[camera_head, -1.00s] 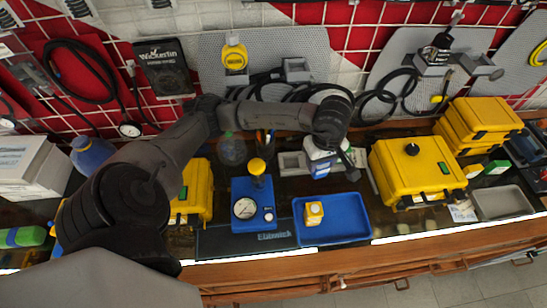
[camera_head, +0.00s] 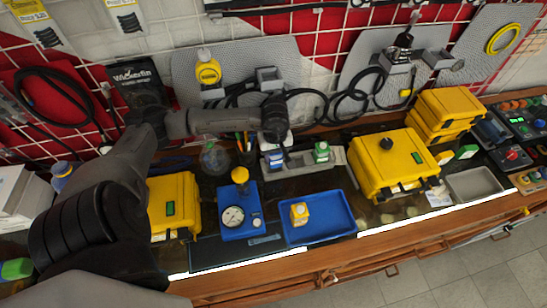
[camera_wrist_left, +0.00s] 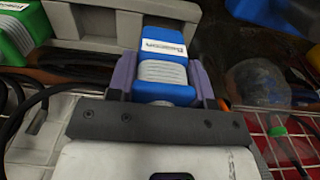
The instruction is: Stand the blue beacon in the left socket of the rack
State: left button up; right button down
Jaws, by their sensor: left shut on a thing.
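My left gripper (camera_head: 275,146) is over the left part of the grey rack (camera_head: 300,168) in the head view. In the left wrist view its fingers (camera_wrist_left: 164,85) are shut on the blue beacon (camera_wrist_left: 163,70), a blue body with a ribbed pale band and a white label. The blue beacon (camera_head: 275,159) is partly hidden by the gripper in the head view. The rack (camera_wrist_left: 120,20) lies beyond the beacon's far end in the wrist view; I cannot tell whether they touch. A green beacon (camera_head: 321,152) stands in the rack's right part. My right gripper is not in view.
A blue gauge box (camera_head: 240,218) with a yellow knob and a blue tray (camera_head: 325,232) holding a small yellow item (camera_head: 299,212) are in front of the rack. A yellow case (camera_head: 395,165) stands right of it. A clear rounded object (camera_head: 214,158) is to its left.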

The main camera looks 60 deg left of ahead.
aim_at(274, 160)
pick_arm(q)
jog(key=shift+a+f, duration=0.25)
jog(key=shift+a, duration=0.1)
notch_tip(274, 160, down, 4)
jog(key=shift+s+r+p, duration=0.1)
jog(key=shift+r+p, duration=0.15)
jog(key=shift+p, duration=0.4)
jog(key=shift+f, duration=0.2)
jog(key=shift+f, duration=0.1)
jog(key=shift+f+b, duration=0.15)
jog(key=shift+b, duration=0.15)
jog(key=o, duration=1)
jog(key=shift+r+b, duration=0.35)
jog(key=shift+r, duration=1.9)
